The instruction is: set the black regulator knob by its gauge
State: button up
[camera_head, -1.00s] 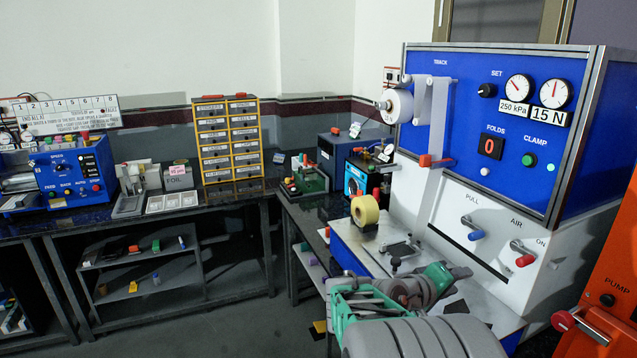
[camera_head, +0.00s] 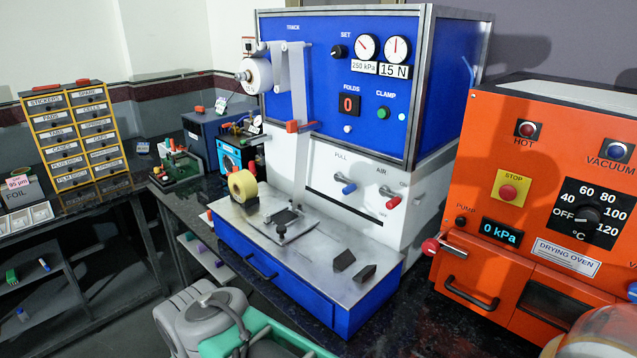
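The black regulator knob (camera_head: 338,51) sits under the word SET on the upper part of the blue machine panel. Its gauge (camera_head: 366,47) is just to its right, with a white face, a needle tilted to the upper left and a 250 kPa label below. A second gauge (camera_head: 396,49), labelled 15 N, stands right of it with its needle near upright. Nothing touches the knob. Grey and green links of my arm show along the bottom edge, well below the panel. My gripper's fingers are not visible.
A tape roll (camera_head: 243,188) and two dark blocks (camera_head: 344,260) are on the machine's metal deck. Blue-handled (camera_head: 349,188) and red-handled (camera_head: 393,202) levers stick out below the panel. An orange drying oven (camera_head: 545,180) stands close on the right. The space before the knob is clear.

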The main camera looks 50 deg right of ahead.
aim_at(338, 52)
jog(key=z, duration=2)
